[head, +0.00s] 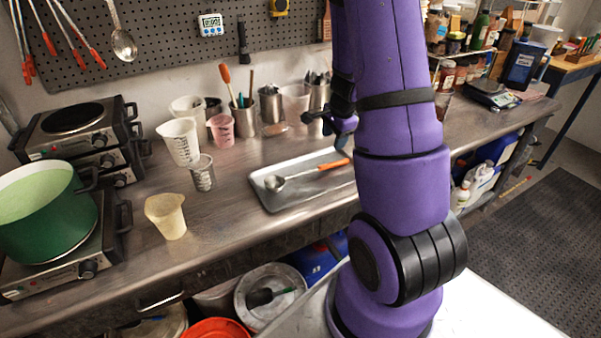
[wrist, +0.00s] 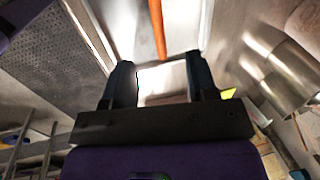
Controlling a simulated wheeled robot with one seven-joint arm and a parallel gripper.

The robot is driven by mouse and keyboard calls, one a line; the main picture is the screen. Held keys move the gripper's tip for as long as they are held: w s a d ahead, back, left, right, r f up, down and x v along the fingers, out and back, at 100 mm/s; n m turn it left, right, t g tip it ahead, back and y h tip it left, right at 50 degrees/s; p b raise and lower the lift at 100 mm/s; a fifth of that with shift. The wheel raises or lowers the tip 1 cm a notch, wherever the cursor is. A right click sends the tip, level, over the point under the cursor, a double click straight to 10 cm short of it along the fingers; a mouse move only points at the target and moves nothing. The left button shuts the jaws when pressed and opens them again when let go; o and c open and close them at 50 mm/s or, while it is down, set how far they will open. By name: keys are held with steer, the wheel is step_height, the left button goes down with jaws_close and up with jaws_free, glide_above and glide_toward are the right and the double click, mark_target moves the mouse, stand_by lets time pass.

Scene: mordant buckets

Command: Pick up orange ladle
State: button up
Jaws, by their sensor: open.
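The orange ladle (head: 333,165) lies in a shallow metal tray (head: 266,200) on the steel counter, with its metal bowl to the left and its orange handle pointing right. My gripper (head: 328,128) is above and behind the tray's back edge, partly hidden by my purple arm. In the wrist view my gripper (wrist: 160,72) is open with nothing between its two dark fingers. The orange handle of the ladle (wrist: 158,28) shows beyond the fingertips, roughly in line with the gap between them. The ladle's bowl is out of the wrist view.
Metal cups of utensils (head: 270,104) and beakers stand behind the tray. A white measuring jug (head: 180,141) and a yellowish cup (head: 166,216) stand to the left. A green pot (head: 45,213) sits on a hotplate at far left. Counter between cup and tray is clear.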

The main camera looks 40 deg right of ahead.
mark_target(332, 163)
steer(key=shift+m, duration=0.4)
steer(key=shift+s+d+x, duration=0.15)
steer(key=shift+d+x, duration=0.15)
steer(key=shift+x, duration=1.7)
steer(key=shift+s+d+x, duration=0.2)
steer(key=shift+d+x, duration=0.05)
steer(key=shift+x, duration=1.8)
steer(key=shift+s+d+x, duration=0.15)
steer(key=shift+d+x, duration=0.15)
steer(key=shift+x, duration=1.7)
steer(key=shift+f, duration=0.1)
jaws_close()
